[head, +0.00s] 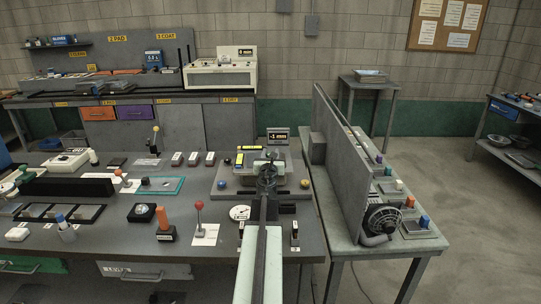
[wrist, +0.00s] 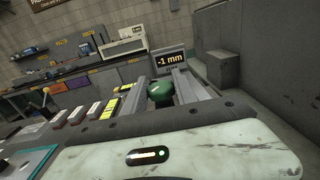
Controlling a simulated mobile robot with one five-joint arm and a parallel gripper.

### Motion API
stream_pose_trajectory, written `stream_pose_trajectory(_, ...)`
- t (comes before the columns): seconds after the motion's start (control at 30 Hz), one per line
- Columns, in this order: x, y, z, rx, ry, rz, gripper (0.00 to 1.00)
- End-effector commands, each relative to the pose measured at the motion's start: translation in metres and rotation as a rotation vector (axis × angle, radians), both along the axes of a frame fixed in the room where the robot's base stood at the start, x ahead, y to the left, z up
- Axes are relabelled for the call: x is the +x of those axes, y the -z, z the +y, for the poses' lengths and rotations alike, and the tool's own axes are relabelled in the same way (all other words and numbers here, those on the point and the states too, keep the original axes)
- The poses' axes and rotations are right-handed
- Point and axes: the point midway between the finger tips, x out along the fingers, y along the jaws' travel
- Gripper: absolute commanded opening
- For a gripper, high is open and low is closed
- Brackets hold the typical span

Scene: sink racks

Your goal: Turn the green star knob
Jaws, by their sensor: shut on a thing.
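The green star knob (wrist: 160,93) shows in the wrist view as a dark green rounded shape between the two grey fingers of my gripper (wrist: 159,88). My gripper is shut on it. In the head view my gripper (head: 267,170) is over the grey fixture plate (head: 228,188), and my arm hides most of the knob there. A small display (wrist: 172,60) behind the knob reads "-1 mm"; it also stands behind the fixture in the head view (head: 278,135). The knob's exact turn angle cannot be told.
A red-balled lever (head: 198,207), a round gauge (head: 240,212) and an orange-handled piece (head: 163,222) stand left of my arm. A tall grey panel (head: 335,150) rises on the bench to the right. Yellow-marked blocks (wrist: 109,108) lie left of the knob.

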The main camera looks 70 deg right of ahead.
Motion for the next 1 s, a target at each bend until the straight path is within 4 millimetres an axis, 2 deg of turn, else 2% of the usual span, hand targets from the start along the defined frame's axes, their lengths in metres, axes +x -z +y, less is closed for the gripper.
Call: stream_pose_trajectory(1.0,-0.0015,0.0013,-0.0059,0.001,-0.955,0.002,0.00)
